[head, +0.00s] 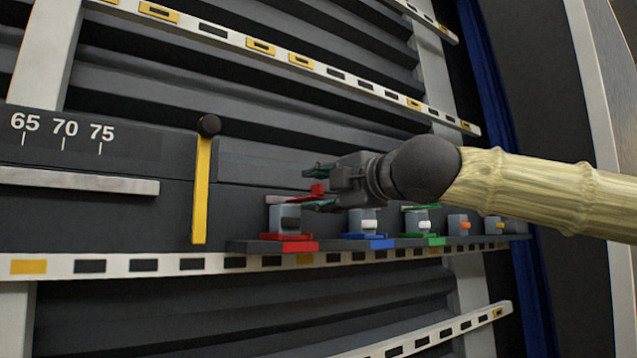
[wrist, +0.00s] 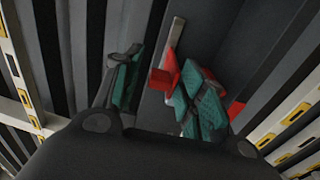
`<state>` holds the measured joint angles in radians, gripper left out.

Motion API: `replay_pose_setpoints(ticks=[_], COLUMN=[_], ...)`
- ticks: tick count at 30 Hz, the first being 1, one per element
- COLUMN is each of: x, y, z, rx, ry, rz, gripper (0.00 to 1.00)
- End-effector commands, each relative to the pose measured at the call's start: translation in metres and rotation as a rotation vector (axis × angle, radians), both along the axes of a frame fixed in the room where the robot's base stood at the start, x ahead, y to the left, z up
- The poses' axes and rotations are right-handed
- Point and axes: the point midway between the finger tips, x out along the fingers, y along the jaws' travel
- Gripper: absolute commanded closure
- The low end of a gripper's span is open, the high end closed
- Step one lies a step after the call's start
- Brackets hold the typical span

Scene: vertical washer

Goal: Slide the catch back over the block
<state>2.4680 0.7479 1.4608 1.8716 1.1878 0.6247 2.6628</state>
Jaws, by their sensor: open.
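A red catch piece (head: 317,191) shows between the fingers of my gripper (head: 318,187) in the head view, above a grey block (head: 285,220) on a red base (head: 290,243). In the wrist view, the red catch piece (wrist: 165,74) lies between the two teal finger pads, close to the right one. My gripper (wrist: 158,85) is open there, with a gap at the left finger. Whether the right pad touches the red piece cannot be told. The lower finger partly hides the block's top.
To the right, more grey blocks stand on the same ledge, one with a blue base (head: 378,243) and one with a green base (head: 433,240). A yellow lever (head: 202,188) with a black knob stands left, beside a scale plate (head: 75,135). Slotted white rails (head: 120,266) run across.

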Motion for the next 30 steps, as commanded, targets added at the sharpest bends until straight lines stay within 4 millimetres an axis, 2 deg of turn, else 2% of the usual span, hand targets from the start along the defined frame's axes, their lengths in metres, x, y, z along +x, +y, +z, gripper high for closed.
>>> replay_pose_setpoints(ticks=[13, 14, 20, 30], x=[0.0076, 0.0075, 0.0073, 0.004], y=[0.0044, 0.0043, 0.0043, 0.0077], z=[-0.0002, -0.0002, 0.0003, 0.001], rx=[0.0, 0.0, 0.001, 0.002], ry=[0.0, 0.0, -0.001, -0.005], rz=[-0.002, -0.002, -0.002, -0.002], gripper=[0.59, 0.63, 0.99, 1.0])
